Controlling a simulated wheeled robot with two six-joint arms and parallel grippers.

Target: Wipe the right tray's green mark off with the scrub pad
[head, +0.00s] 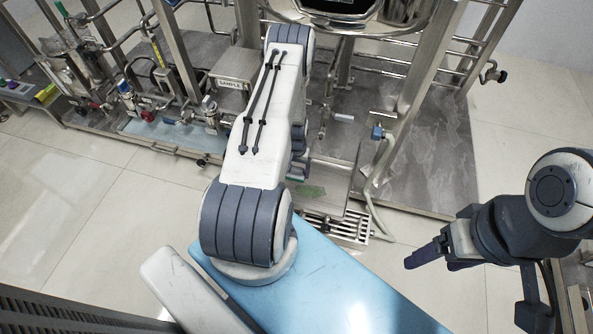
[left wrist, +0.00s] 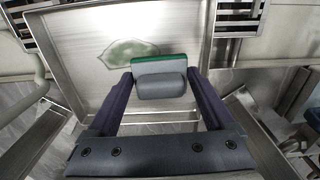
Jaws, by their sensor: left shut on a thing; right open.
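The scrub pad (left wrist: 160,78) has a grey grip and body with a green edge. My left gripper (left wrist: 160,84) is shut on it. In the left wrist view the steel tray (left wrist: 75,30) lies beyond, with a smeared green mark (left wrist: 130,52) left of and partly behind the pad. I cannot tell whether the pad touches the tray. In the head view the mark (head: 311,191) shows on the right tray (head: 335,182), just right of my left arm, which hides most of the left gripper. My right gripper (head: 425,262) is open and empty over the floor at the right.
A slotted steel grate (head: 345,228) is at the tray's near side. Steel posts, pipes and a hose (head: 376,205) stand close to the right. A sample box (head: 235,75) is left of my arm. The floor (head: 90,200) at left is clear.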

